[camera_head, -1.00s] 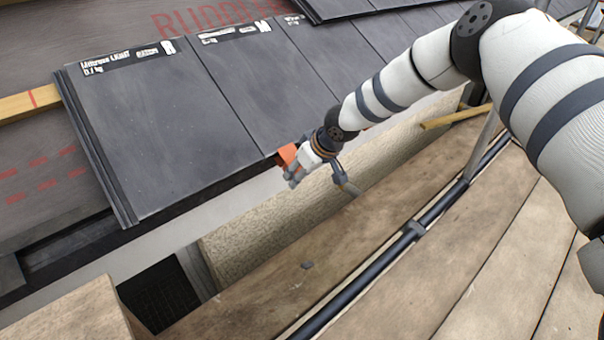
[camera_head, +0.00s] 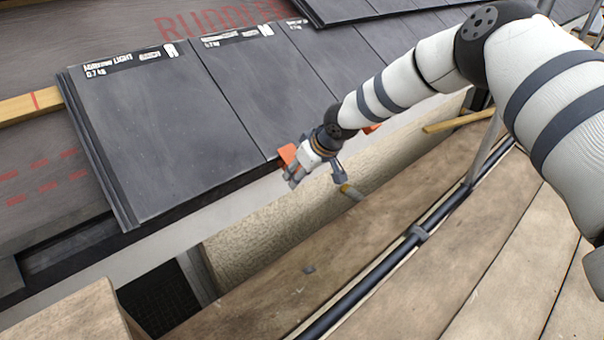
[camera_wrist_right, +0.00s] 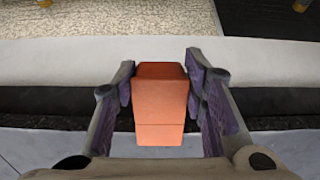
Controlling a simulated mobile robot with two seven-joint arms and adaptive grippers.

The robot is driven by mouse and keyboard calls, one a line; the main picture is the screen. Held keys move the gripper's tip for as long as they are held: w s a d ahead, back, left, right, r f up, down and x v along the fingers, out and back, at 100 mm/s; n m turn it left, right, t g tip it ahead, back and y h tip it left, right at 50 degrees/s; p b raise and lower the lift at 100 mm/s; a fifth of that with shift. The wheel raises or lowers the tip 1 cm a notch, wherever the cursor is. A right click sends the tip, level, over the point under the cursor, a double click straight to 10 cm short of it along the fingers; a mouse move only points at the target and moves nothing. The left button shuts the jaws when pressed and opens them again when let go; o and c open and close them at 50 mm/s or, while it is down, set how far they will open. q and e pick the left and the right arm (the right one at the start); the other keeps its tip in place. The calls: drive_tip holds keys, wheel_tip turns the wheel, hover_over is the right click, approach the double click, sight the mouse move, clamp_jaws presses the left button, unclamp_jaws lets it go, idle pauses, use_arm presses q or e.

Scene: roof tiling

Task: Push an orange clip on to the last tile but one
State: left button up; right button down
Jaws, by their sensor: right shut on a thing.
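The last tile (camera_head: 160,140) is a dark grey slab at the left end of the row. The last tile but one (camera_head: 265,85) lies to its right. My right gripper (camera_head: 292,178) is at the lower edge of the row, near the joint between these two tiles. It is shut on an orange clip (camera_head: 287,155), which also shows between the purple-padded fingers in the right wrist view (camera_wrist_right: 160,108). The clip is close to the tile edge; I cannot tell if it is seated. My left gripper is not in view.
Another orange piece (camera_head: 371,128) shows at the eave behind my right arm. Below the tiles run a pale eave strip and a rough beige wall (camera_head: 270,235). A scaffold tube (camera_head: 400,250) and wooden boards (camera_head: 460,275) lie in front.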

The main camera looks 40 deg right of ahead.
use_arm(q)
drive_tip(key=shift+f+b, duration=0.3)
drive_tip(key=shift+b, duration=0.05)
use_arm(e)
drive_tip(key=shift+w+r, duration=0.5)
drive_tip(key=shift+w, duration=0.2)
idle(0.4)
drive_tip(key=c, duration=0.9)
unclamp_jaws()
drive_tip(key=shift+f, duration=0.1)
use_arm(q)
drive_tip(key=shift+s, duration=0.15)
use_arm(e)
drive_tip(key=shift+s, duration=0.1)
drive_tip(key=p+v, duration=0.2)
drive_tip(key=shift+r+p, duration=0.3)
drive_tip(key=shift+r, duration=0.1)
use_arm(q)
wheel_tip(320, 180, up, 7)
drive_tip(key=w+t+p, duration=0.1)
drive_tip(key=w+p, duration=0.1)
drive_tip(key=p, duration=0.3)
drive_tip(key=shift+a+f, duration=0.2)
use_arm(e)
drive_tip(key=v, duration=0.4)
drive_tip(key=shift+s, duration=0.3)
